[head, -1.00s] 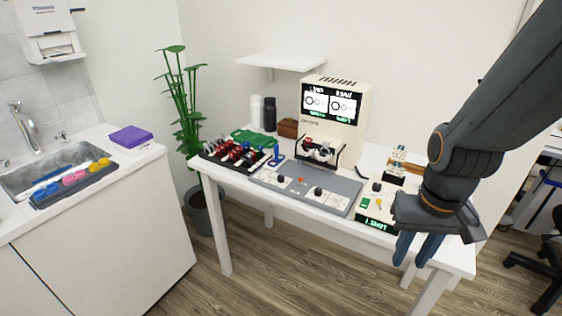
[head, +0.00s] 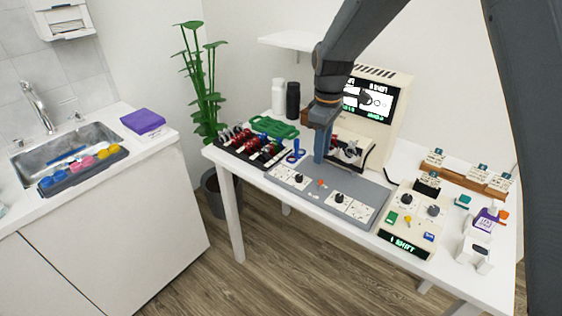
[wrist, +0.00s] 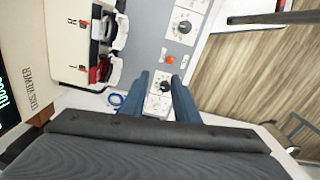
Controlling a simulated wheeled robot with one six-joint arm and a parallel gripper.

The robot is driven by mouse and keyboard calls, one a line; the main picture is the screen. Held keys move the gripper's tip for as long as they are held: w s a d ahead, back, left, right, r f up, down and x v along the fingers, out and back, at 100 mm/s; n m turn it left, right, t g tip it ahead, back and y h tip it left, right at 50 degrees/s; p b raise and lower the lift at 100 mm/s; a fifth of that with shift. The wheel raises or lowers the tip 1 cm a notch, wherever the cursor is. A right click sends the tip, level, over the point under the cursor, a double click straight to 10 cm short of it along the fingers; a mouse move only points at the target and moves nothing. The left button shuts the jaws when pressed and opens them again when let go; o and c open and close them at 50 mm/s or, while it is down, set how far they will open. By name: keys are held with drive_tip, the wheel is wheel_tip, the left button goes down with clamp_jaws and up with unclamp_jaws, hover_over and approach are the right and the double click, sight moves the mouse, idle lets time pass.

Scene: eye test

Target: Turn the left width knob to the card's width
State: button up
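The grey panel (head: 368,190) on the white table carries two black knobs on white dial plates. The left knob (head: 298,178) is at its left end and the right knob (head: 339,198) further right. My gripper (head: 319,158) points down over the panel's back part, near the left knob. In the wrist view its two blue fingers (wrist: 160,82) are apart, with nothing held. The left knob (wrist: 165,86) shows in the gap between them, seemingly below the tips. The right knob (wrist: 184,27) is farther up. Dial marks are too small to read. I cannot tell which card is meant.
The cream lens viewer (head: 393,115) with a lit screen stands behind the panel. A lens rack (head: 240,147) and a blue stand (head: 295,155) are to the left. A cream control box (head: 408,228) and a wooden card rack (head: 458,180) are to the right. An orange button (head: 321,183) sits between the knobs.

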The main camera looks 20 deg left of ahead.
sight(281, 168)
drive_tip(key=a+n, duration=0.1)
drive_tip(key=a, duration=0.3)
drive_tip(key=w+a+f+n, duration=0.1)
drive_tip(key=a+n, duration=0.1)
drive_tip(key=a, duration=0.2)
drive_tip(key=w+a+n, duration=0.1)
drive_tip(key=a+n, duration=0.1)
drive_tip(key=a, duration=0.2)
drive_tip(key=shift+f, duration=0.2)
drive_tip(key=shift+a+f+p, duration=0.2)
drive_tip(key=shift+f+p, duration=0.05)
drive_tip(key=shift+p, duration=0.05)
wheel_tip(281, 168, down, 7)
drive_tip(key=shift+f+p, duration=0.15)
drive_tip(key=shift+p, duration=0.95)
clamp_jaws()
